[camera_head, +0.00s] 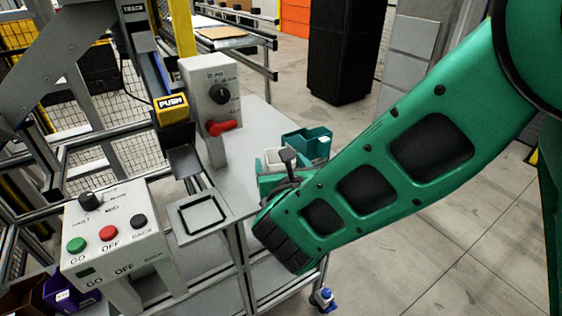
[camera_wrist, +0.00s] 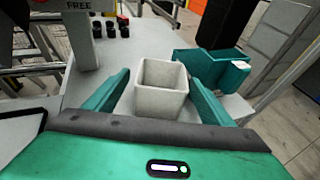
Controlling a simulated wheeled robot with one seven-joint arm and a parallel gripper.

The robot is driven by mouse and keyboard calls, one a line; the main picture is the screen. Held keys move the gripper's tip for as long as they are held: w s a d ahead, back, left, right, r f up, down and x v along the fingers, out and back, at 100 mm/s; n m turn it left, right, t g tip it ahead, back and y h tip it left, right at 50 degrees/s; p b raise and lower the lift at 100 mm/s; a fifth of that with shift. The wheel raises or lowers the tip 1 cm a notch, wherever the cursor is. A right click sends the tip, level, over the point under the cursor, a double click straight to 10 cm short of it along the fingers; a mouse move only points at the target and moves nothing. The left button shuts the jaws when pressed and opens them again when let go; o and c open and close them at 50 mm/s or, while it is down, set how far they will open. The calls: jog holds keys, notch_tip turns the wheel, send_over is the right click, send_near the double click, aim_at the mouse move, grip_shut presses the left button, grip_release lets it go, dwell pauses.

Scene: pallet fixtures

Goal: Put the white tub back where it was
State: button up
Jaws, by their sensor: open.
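The white tub (camera_wrist: 161,90) is a square, open-topped container standing upright on a grey table top (camera_wrist: 147,50). In the wrist view it stands between the two green fingers of my gripper (camera_wrist: 155,92), with a gap visible on each side. My gripper is open around the tub. In the head view the tub (camera_head: 275,158) is largely hidden behind my gripper (camera_head: 283,165) and green arm. A teal bin (camera_wrist: 212,68) stands just behind and to the right of the tub. It also shows in the head view (camera_head: 312,142).
A grey panel with a dark knob and red handle (camera_head: 212,105) stands left of my gripper. A square tray with a black outline (camera_head: 202,215) and a button box (camera_head: 112,235) are nearer. Several dark knobs (camera_wrist: 110,28) show behind the tub. Open floor lies right.

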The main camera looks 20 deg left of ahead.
jog(key=v, duration=1)
jog(key=shift+s+d, duration=0.1)
jog(key=shift+d, duration=0.05)
